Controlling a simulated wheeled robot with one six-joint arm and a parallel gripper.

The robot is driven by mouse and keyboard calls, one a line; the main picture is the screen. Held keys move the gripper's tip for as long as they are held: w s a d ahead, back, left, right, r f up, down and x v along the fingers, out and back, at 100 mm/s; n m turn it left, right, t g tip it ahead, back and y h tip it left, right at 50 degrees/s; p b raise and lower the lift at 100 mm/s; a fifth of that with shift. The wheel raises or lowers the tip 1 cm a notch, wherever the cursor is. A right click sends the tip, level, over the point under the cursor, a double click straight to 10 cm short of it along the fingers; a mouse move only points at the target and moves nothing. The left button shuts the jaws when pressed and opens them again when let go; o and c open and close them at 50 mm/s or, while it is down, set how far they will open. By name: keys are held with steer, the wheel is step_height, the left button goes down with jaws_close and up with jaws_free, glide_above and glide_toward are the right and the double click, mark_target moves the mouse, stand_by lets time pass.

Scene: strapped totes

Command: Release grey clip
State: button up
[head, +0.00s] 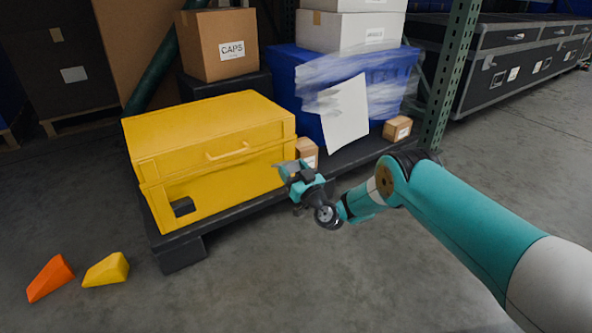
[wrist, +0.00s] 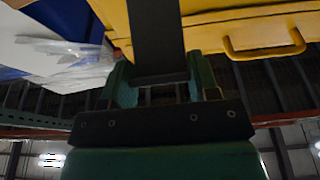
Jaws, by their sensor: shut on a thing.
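The yellow tote (head: 205,155) with its lid and front handle (head: 228,151) sits on a low dark platform. My gripper (head: 288,171) is at the tote's right front corner. In the wrist view, my gripper (wrist: 162,88) is shut on a dark grey flat piece, which I take to be the grey clip (wrist: 156,40). The piece reaches from between the fingers to the top of the picture, in front of the tote (wrist: 225,22). A small grey part of it shows at the fingertips in the head view. Whether it is fastened to the tote is hidden.
A small carton (head: 307,152) stands just behind my gripper, and another (head: 397,128) is further right. A blue tote (head: 300,95) with wrap and a hanging white sheet (head: 345,112) is behind. A green rack post (head: 452,75) stands right. Orange and yellow wedges (head: 50,279) lie on the floor.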

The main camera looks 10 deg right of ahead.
steer(key=shift+f, duration=0.1)
steer(key=o, duration=1.3)
steer(key=p+v, duration=1.7)
steer(key=p, duration=0.1)
steer(key=shift+s+d, duration=0.1)
steer(key=shift+d, duration=0.05)
